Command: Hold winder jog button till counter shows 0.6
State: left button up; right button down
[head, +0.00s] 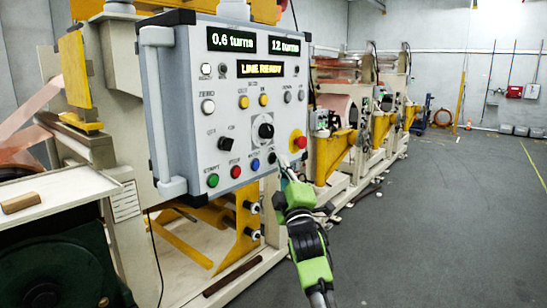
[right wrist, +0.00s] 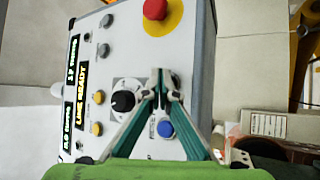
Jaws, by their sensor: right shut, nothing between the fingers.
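The control panel (head: 218,115) is a grey box with a tilted face. Its left counter display (head: 231,40) reads 0.6 turns and its right display (head: 284,46) reads 12 turns. A third display (head: 260,69) reads LINE READY. A dark button (head: 272,157), seemingly the jog button, ends the bottom row, right of the blue button (head: 255,164). My right gripper (head: 284,168) is shut and empty, with its tips close to that dark button; I cannot tell whether they touch it. In the right wrist view the tips (right wrist: 160,90) hide that spot. My left gripper is out of view.
A red emergency knob (head: 298,140) on a yellow base sits just above my right fingertips. A black rotary knob (head: 265,131) and green and red buttons are nearby. Yellow-framed machines (head: 335,150) stand behind. Open grey floor (head: 440,220) lies to the right.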

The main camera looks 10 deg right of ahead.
jog(key=shift+s+d, duration=0.1)
jog(key=shift+s, duration=0.05)
jog(key=s+d+p, duration=0.1)
jog(key=s, duration=0.1)
jog(key=s+d+p, duration=0.2)
dwell(0.5)
